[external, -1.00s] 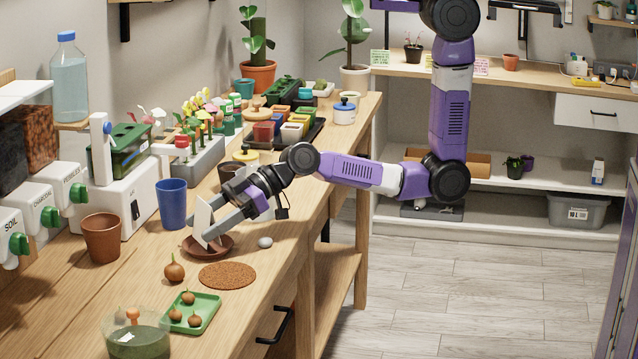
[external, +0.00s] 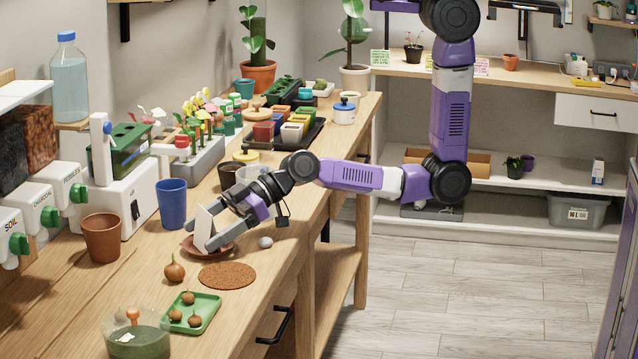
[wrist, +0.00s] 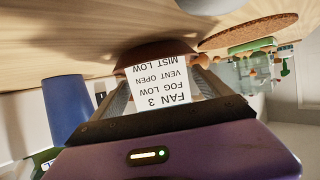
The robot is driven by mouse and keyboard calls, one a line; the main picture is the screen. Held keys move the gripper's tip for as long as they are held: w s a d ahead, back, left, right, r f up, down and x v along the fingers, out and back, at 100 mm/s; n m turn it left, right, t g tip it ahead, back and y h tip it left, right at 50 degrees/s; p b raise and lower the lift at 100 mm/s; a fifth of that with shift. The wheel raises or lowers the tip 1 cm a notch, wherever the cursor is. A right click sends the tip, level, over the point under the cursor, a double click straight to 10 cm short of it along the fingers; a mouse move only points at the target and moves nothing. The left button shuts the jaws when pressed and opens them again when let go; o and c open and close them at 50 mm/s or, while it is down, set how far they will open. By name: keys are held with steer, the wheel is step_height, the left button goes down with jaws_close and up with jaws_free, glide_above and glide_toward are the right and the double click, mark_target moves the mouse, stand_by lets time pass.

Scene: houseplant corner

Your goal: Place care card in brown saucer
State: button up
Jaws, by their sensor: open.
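The care card (external: 204,227) is white and stands tilted in the brown saucer (external: 189,249) on the wooden bench. In the wrist view the card (wrist: 160,86) shows printed lines such as "FAN 3" and "FOG LOW", upside down. Its far edge overlaps the saucer (wrist: 150,52). My gripper (external: 206,236) is open, with its fingers on either side of the card, low over the saucer. In the wrist view a gap shows beside the card between the fingers of my gripper (wrist: 160,90). The card's contact with the saucer floor is hidden.
A cork mat (external: 228,276) and a grey stone (external: 265,242) lie close to the saucer. A blue cup (external: 172,204) and a terracotta pot (external: 102,238) stand to the left. A green tray (external: 192,313) with bulbs is in front. The bench edge is on the right.

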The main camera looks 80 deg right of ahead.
steer(key=v, duration=0.4)
steer(key=shift+s+d+r+b, duration=0.1)
steer(key=shift+s+d+b, duration=0.1)
steer(key=shift+b, duration=0.2)
step_height(320, 180, up, 7)
steer(key=shift+r, duration=0.25)
steer(key=shift+s+d, duration=0.1)
steer(key=shift+d, duration=0.05)
step_height(320, 180, up, 4)
steer(key=w+d+m+t, duration=0.2)
steer(key=t, duration=0.1)
steer(key=s+d+m+t+h, duration=0.45)
steer(key=s+d, duration=0.25)
steer(key=d, duration=0.7)
steer(key=s+d+f+m+g+h, duration=0.1)
steer(key=s+d, duration=0.4)
steer(key=s, duration=0.6)
steer(key=s+d+f+m+g+h, duration=0.1)
steer(key=s+d+f+h, duration=0.3)
steer(key=s, duration=0.7)
steer(key=shift+d, duration=1.1)
